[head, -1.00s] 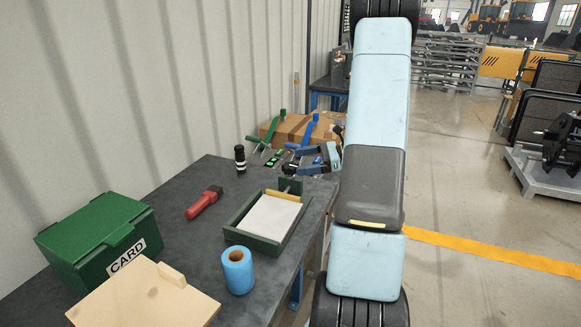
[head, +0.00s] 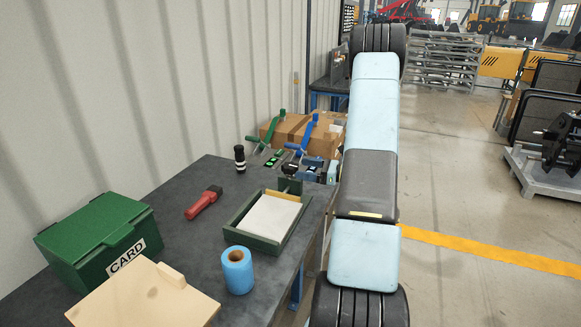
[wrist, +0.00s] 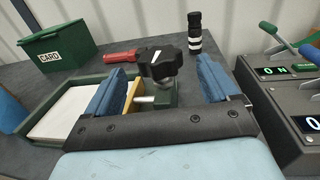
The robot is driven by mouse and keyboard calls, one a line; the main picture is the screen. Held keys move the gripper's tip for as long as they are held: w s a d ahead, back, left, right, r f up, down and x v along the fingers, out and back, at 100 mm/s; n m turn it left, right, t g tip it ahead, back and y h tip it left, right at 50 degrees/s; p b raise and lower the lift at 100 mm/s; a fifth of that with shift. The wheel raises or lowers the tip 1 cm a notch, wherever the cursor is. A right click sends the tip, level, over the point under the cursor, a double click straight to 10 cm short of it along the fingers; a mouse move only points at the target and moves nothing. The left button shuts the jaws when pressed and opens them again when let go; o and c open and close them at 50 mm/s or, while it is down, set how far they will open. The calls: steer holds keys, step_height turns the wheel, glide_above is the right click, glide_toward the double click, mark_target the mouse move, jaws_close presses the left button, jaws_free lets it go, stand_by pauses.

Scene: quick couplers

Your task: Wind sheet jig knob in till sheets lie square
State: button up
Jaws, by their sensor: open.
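The sheet jig is a green open tray (head: 235,237) on the dark bench, with a stack of white sheets (head: 270,217) in it. A yellow bar (wrist: 131,92) lies along the sheets' edge nearest the knob. A metal rod (wrist: 145,100) runs between that bar and a green post. The black lobed knob (wrist: 163,64), with a white mark, stands at the post. My gripper (wrist: 161,70) is open, its blue fingers on either side of the knob, with gaps visible. In the head view, the gripper (head: 310,168) is beside the jig's far end. Whether the sheets lie square is too small to tell.
A green CARD box (head: 95,240), a wooden board (head: 145,298), a blue roll (head: 238,270), a red-handled tool (head: 203,203) and a black-and-white cylinder (head: 240,158) stand around. Lever boxes with lit displays (wrist: 285,72) sit close to the right finger.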

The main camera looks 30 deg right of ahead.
mark_target(288, 164)
steer(key=x, duration=0.7)
steer(key=c, duration=1)
steer(key=shift+o, duration=0.2)
steer(key=shift+d+m+t+h, duration=0.15)
steer(key=shift+m+t+h, duration=1.3)
steer(key=shift+h, duration=0.45)
steer(key=o, duration=1)
steer(key=shift+c, duration=0.2)
